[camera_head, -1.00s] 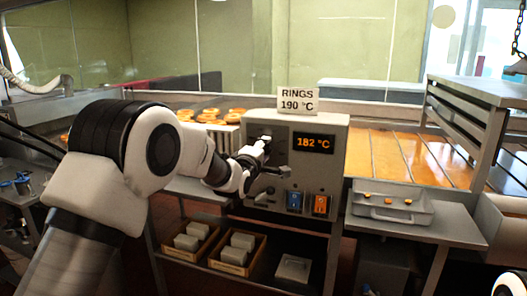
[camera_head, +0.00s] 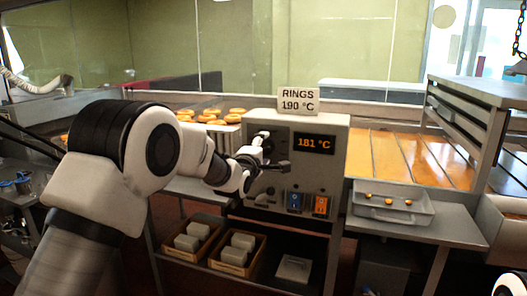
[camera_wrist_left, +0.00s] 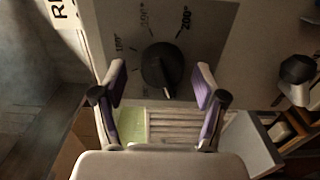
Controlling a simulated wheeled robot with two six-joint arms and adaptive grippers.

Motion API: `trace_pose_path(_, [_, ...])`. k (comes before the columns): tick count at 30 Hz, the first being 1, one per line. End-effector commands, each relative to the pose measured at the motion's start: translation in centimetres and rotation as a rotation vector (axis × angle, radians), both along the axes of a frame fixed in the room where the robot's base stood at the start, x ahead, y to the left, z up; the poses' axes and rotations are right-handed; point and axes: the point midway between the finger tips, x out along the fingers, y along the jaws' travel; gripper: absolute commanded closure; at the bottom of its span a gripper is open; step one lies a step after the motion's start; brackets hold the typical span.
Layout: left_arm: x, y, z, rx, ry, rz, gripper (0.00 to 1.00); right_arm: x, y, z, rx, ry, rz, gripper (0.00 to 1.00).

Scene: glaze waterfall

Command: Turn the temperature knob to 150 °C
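The temperature knob (camera_wrist_left: 160,68) is a round black dial on a grey panel, with a pale mark on its lower edge pointing down. Printed labels curve above it, with "200°" at upper right; the others are hard to read. My left gripper (camera_wrist_left: 161,76) is open, with one purple-padded finger on each side of the knob and visible gaps between. In the head view, my left gripper (camera_head: 273,158) is in front of the control box (camera_head: 335,150) and hides the knob. The orange display (camera_head: 314,143) reads 181 °C. My right gripper is out of view.
A sign (camera_head: 298,101) on the box reads "RINGS 190 °C". Below the display are a blue switch (camera_head: 295,202) and an orange switch (camera_head: 320,205). A dark knob (camera_wrist_left: 297,68) lies right of the gripper. A grey tray (camera_head: 410,212) stands at right.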

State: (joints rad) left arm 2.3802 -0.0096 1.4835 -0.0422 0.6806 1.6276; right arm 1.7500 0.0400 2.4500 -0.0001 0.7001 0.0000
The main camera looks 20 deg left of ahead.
Motion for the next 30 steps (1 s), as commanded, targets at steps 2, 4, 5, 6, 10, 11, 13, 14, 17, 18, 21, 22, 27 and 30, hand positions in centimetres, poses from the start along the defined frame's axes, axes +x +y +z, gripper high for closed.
trace_pose_path(2, [0.0,0.0,-0.1,0.001,0.002,0.0,0.29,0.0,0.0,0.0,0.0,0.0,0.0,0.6])
trace_pose_path(4, [0.0,0.0,-0.1,0.001,0.003,-0.001,0.29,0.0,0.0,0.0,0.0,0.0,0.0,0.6])
trace_pose_path(5, [0.0,0.0,-0.2,0.001,0.003,-0.001,0.29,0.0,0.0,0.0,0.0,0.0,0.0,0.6])
trace_pose_path(6, [-0.1,0.0,-0.2,0.001,0.004,-0.001,0.29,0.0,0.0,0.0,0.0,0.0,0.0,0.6])
trace_pose_path(10, [-1.5,0.0,-0.2,0.001,0.005,-0.001,0.29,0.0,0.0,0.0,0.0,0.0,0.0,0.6])
trace_pose_path(11, [-2.0,0.0,-0.2,0.001,0.006,0.0,0.29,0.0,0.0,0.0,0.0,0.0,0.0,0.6])
trace_pose_path(13, [-3.7,0.1,-0.2,0.001,0.006,0.0,0.29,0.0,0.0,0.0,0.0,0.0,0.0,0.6])
trace_pose_path(14, [-4.5,0.1,-0.1,0.001,0.005,0.0,0.29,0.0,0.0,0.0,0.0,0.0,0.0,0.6])
trace_pose_path(17, [-7.2,0.3,-0.1,0.0,0.004,0.0,0.29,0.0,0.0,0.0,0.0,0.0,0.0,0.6])
trace_pose_path(18, [-8.2,0.3,-0.2,0.0,0.005,0.0,0.29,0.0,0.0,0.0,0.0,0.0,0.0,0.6])
trace_pose_path(21, [-10.3,0.4,-0.1,0.0,0.003,0.0,0.29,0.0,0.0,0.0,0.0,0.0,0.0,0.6])
trace_pose_path(22, [-10.7,0.4,-0.1,0.0,0.003,0.0,0.29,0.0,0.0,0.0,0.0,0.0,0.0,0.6])
trace_pose_path(27, [-12.0,0.4,-0.2,0.0,0.002,0.0,0.29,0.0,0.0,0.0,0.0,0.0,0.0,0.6])
trace_pose_path(30, [-12.0,0.4,-0.2,0.0,0.002,0.0,0.29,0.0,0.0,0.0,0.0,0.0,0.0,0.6])
